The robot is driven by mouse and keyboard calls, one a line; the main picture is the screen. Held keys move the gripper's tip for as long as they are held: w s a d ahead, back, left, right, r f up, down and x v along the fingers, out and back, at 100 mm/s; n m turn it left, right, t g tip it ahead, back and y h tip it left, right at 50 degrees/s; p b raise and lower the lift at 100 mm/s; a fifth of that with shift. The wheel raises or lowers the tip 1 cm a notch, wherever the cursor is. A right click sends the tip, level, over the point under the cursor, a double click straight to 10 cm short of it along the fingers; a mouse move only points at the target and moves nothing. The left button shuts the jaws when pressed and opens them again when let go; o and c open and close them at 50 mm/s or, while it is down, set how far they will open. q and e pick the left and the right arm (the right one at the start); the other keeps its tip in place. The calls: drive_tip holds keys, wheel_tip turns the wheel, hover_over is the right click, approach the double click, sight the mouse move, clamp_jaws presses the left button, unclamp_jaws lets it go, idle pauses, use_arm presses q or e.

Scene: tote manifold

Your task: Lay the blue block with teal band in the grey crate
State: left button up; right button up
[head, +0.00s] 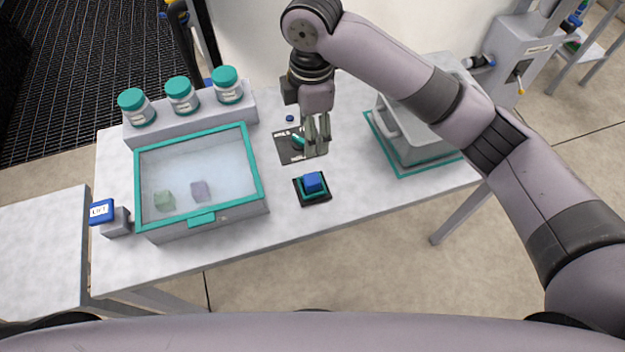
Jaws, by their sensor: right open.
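The blue block with teal band (313,181) sits on a small black pad (317,202) near the table's front middle; its teal band shows low around it. The grey crate (392,129) stands on a teal-edged mat (409,174) to the right, partly hidden behind my right arm. My right gripper (317,151) points down, open and empty, behind the block in the picture and apart from it, over a dark flat plate (288,152). My left gripper is not in view.
A clear-topped, teal-rimmed box (254,160) with a green and a purple block inside stands left. Behind it, three teal-lidded jars (181,96) stand on a grey riser (146,137). A blue-topped labelled item (103,213) is at the left edge. The table's (370,202) front right is clear.

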drive_tip(key=p, duration=0.2)
hover_over(312, 178)
wheel_tip(312, 178, down, 12)
drive_tip(key=shift+w+r, duration=0.1)
drive_tip(key=shift+w, duration=0.05)
drive_tip(key=f, duration=0.4)
drive_tip(key=shift+s+f+p, duration=0.1)
drive_tip(key=shift+s+p, duration=0.1)
drive_tip(key=shift+p, duration=0.2)
drive_tip(key=shift+f, duration=0.45)
clamp_jaws()
drive_tip(key=shift+r, duration=0.15)
